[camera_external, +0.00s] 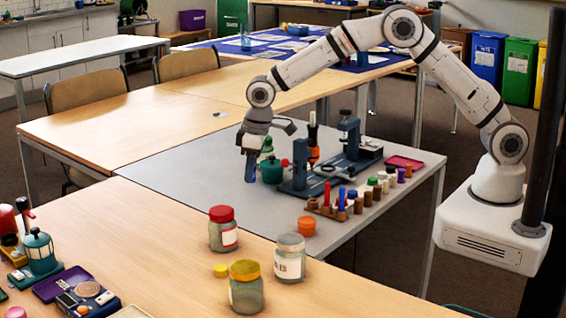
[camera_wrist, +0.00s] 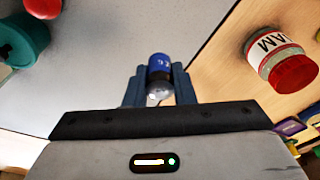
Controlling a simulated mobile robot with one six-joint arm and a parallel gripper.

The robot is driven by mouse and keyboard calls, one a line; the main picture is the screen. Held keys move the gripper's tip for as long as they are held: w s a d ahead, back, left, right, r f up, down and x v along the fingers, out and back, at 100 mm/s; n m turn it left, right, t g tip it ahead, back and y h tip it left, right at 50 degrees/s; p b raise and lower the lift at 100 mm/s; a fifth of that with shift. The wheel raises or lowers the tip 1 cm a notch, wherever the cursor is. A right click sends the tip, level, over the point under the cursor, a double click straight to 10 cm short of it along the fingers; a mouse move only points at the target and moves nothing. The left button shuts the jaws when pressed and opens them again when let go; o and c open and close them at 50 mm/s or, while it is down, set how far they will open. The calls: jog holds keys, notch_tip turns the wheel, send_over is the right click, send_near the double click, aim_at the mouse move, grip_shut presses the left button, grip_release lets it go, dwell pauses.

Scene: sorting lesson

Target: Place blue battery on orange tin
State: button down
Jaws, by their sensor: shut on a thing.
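My gripper (camera_external: 251,172) is over the grey table, its blue-grey fingers pointing down. In the wrist view my gripper (camera_wrist: 160,88) is shut on a blue battery (camera_wrist: 159,64), which shows a silver end towards the camera. In the external view the battery cannot be told apart from the fingers. A small round orange tin (camera_external: 306,227) sits on the grey table near its front edge, right of and nearer the camera than my gripper. The tin is not visible in the wrist view.
A green pot (camera_external: 271,171) stands close right of my gripper, beside a dark blue stand (camera_external: 300,180). A rack of coloured pegs (camera_external: 340,208) is right of the tin. Jars, one red-lidded (camera_external: 223,230), stand on the wooden table. Grey tabletop left of the tin is clear.

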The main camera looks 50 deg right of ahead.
jog(key=s+a+r+n, duration=0.1)
jog(key=s+r, duration=0.2)
jog(key=s, duration=0.4)
jog(key=n, duration=0.2)
send_over(305, 220)
jog(key=f, duration=0.3)
jog(key=shift+s+d+f, duration=0.15)
jog(key=shift+d+f, duration=0.05)
jog(key=shift+f, duration=2.2)
jog(key=shift+f, duration=0.2)
jog(key=c, duration=1.2)
grip_release()
